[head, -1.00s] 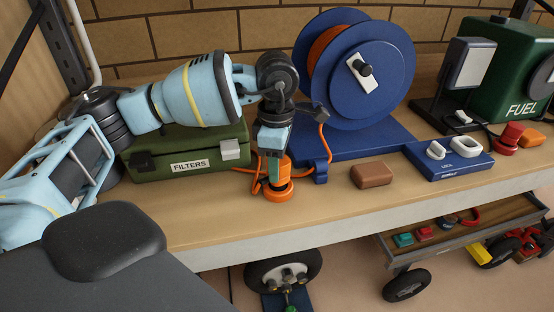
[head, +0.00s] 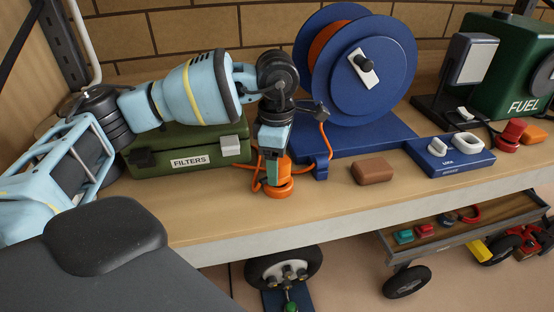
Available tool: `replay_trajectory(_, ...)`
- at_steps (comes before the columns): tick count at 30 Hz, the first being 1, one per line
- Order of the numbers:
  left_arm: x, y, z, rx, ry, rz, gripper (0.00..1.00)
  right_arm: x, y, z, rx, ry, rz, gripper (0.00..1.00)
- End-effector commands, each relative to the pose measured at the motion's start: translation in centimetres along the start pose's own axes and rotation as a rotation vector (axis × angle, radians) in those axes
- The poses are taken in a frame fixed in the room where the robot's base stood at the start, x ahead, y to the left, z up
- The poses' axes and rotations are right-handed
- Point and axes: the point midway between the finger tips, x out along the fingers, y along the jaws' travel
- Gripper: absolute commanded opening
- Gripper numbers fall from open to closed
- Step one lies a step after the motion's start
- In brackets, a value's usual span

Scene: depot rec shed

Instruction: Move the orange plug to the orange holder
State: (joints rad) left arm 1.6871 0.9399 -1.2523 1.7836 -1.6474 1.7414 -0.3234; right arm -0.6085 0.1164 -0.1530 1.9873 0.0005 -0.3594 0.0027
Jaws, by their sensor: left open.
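The orange plug (head: 284,171) is upright on the bench, partly covered by my gripper. The orange holder (head: 280,192), a low round ring, is directly beneath it. I cannot tell how deep the plug sits in it. My left gripper (head: 274,171) points straight down with its fingers at the plug. It is open, with one finger in front of the plug; the other is hidden. An orange cord (head: 326,150) loops behind the plug and up near the blue reel (head: 361,70). My right gripper is not in view.
A green FILTERS box (head: 158,156) stands close behind my left wrist. A brown block (head: 374,172) and a blue tray (head: 463,164) with white pieces lie to the right. A red plug (head: 514,129) and green FUEL can (head: 510,75) are farther right. The bench front is clear.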

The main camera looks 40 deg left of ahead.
Motion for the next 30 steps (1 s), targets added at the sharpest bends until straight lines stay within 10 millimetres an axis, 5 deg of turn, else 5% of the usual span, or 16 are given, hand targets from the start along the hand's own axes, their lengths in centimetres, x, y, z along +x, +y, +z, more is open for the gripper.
replay_trajectory(5,-0.4,0.0,0.0,0.000,0.000,0.000,0.67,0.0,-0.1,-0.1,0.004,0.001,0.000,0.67)
replay_trajectory(18,-6.8,0.0,0.1,0.000,-0.002,0.002,0.67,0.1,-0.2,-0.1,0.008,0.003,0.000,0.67)
replay_trajectory(30,-7.8,0.0,0.0,0.000,0.000,0.000,0.67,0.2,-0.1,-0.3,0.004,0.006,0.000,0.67)
